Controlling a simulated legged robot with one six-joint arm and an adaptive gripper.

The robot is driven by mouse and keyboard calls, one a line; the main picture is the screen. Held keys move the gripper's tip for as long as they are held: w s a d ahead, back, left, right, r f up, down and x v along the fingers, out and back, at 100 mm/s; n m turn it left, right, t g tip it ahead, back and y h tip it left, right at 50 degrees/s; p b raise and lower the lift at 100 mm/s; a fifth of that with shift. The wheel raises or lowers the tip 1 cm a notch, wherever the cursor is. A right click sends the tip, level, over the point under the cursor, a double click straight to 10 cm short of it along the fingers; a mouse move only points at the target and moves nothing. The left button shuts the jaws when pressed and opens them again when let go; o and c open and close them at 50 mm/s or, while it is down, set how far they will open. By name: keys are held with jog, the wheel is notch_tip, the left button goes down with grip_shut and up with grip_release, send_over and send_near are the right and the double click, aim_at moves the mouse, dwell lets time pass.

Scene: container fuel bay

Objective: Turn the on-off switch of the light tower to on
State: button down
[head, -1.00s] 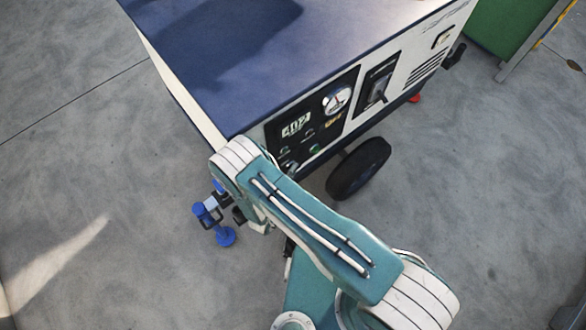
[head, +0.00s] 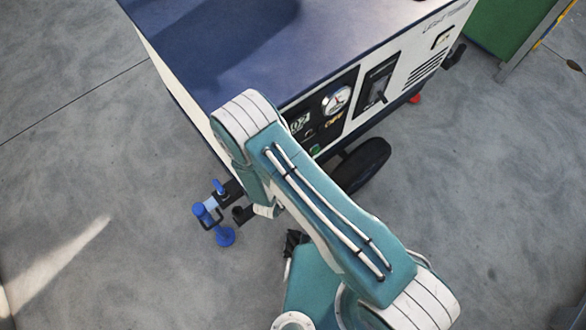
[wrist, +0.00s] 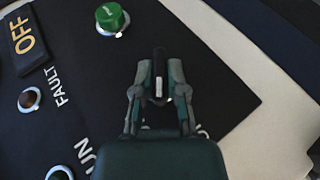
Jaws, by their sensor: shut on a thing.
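The light tower (head: 230,60) is a white cabinet with a blue top, and its black control panel (head: 352,88) faces my arm. In the wrist view, the black bar-shaped on-off switch (wrist: 158,58) stands out from the panel with its long side up and down the picture. My gripper (wrist: 158,90) is shut on it, one finger on each side. A plate with yellow letters (wrist: 26,40) reads OFF; it also shows in the head view (head: 334,121). In the head view, my arm hides the gripper and the switch.
A green button (wrist: 111,17) sits near the fingers, with indicator lamps (wrist: 30,98) to the left. The panel also bears a round gauge (head: 336,99). A wheel (head: 362,164) and a blue jack (head: 223,236) stand below. Open concrete floor lies left and right.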

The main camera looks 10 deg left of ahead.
jog(key=m+g+y, duration=0.1)
jog(key=g+y, duration=0.1)
jog(key=g, duration=0.1)
jog(key=shift+w+g+y, duration=0.1)
jog(key=shift+g+y, duration=0.2)
jog(key=shift+g, duration=0.1)
dwell(0.4)
jog(key=c, duration=0.7)
grip_release()
jog(key=v, duration=1.2)
jog(key=shift+w, duration=0.2)
jog(key=shift+s, duration=0.1)
